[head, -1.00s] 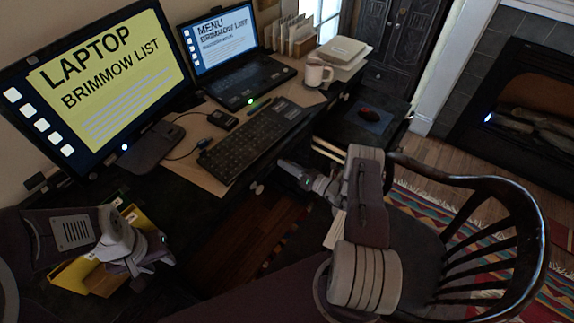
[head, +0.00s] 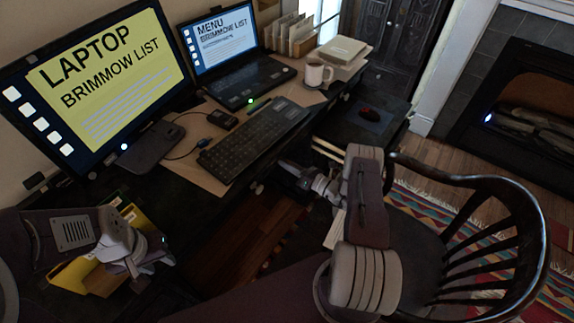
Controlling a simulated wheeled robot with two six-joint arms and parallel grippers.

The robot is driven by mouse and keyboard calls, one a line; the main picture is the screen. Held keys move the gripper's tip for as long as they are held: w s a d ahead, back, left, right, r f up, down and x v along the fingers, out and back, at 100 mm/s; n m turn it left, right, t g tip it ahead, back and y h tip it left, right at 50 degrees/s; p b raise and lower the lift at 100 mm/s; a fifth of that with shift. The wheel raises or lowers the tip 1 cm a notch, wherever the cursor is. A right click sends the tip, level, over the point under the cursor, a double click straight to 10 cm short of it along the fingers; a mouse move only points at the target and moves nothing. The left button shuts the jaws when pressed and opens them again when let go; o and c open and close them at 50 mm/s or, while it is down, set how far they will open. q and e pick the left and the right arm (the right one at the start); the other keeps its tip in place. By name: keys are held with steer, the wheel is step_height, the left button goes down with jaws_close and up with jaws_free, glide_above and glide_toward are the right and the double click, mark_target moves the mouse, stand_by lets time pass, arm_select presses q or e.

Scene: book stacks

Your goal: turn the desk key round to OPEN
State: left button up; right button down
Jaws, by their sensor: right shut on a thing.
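My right gripper (head: 289,170) is at the front face of the desk (head: 190,203), below the keyboard's right end. It is shut on the desk key, which is too small and dark to make out behind the jaws. Whether the key points to OPEN cannot be read, and no OPEN mark shows. My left gripper (head: 150,262) hangs at the lower left, over the yellow folders, away from the key. Its jaws are partly hidden and too unclear to judge.
A pale knob (head: 257,188) sits on the desk front, left of the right gripper. A black keyboard (head: 252,142), a laptop (head: 250,80), a monitor (head: 95,85) and a white mug (head: 317,73) stand on the desk. A wooden chair (head: 510,235) is close on the right.

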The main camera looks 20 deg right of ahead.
steer(key=n, duration=0.3)
steer(key=shift+n+b, duration=0.3)
steer(key=shift+n, duration=0.1)
steer(key=n, duration=0.7)
steer(key=shift+d+b, duration=0.1)
steer(key=shift+b, duration=0.2)
steer(key=shift+n, duration=1.6)
steer(key=shift+w, duration=0.1)
steer(key=c, duration=1.6)
jaws_free()
steer(key=shift+o, duration=0.2)
